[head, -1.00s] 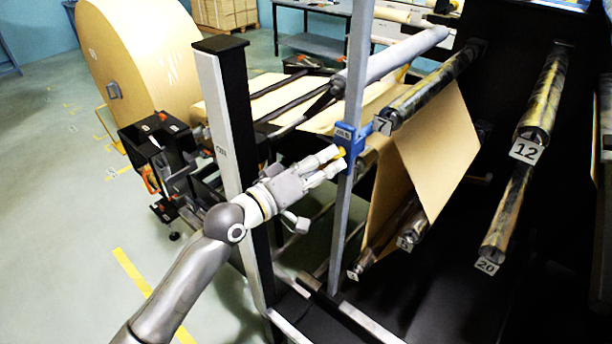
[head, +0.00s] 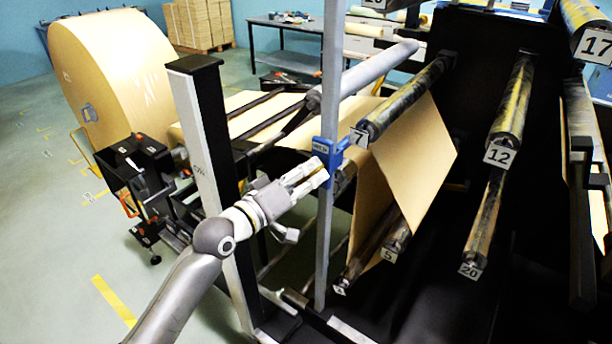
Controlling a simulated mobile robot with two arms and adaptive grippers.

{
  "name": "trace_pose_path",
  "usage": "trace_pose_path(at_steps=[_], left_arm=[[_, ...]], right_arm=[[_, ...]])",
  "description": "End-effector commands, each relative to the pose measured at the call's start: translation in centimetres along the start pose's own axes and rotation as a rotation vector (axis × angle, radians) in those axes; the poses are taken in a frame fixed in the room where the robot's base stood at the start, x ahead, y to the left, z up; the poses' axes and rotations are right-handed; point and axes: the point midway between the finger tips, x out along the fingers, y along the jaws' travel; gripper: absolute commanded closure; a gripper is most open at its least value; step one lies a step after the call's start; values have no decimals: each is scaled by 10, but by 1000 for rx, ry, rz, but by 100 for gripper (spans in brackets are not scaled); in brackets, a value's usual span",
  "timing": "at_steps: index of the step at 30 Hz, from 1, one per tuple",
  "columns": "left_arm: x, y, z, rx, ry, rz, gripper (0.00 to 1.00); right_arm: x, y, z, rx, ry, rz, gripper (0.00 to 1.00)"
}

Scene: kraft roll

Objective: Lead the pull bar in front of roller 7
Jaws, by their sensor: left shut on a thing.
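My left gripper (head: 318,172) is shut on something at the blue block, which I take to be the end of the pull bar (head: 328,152). The fingers cover the gripped part, and most of the bar is hidden behind the grey upright post. Roller 7 (head: 405,103) is just right of the post, with its number tag (head: 359,138) on the near end. The blue block is left of that tag and slightly lower. Brown kraft paper (head: 415,150) slopes down from roller 7 to roller 5 (head: 393,238). My right gripper is not in view.
The grey post (head: 325,245) stands close beside my fingers. A black post (head: 215,180) stands behind my left forearm. Roller 12 (head: 512,110) and roller 20 (head: 482,235) stick out at the right. The big kraft roll (head: 115,75) is at the back left.

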Motion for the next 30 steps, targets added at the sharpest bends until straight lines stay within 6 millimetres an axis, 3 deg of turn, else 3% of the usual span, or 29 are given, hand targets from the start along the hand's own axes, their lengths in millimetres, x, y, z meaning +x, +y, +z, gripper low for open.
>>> trace_pose_path(at_steps=[7, 24, 30], left_arm=[[0, 3, -5, -1, 1, 0, 99], [-2, 29, -50, 0, 4, 0, 99], [-2, 30, -54, 0, 4, 1, 99]], right_arm=[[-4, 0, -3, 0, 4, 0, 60], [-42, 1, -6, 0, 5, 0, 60], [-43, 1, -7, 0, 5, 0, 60]])
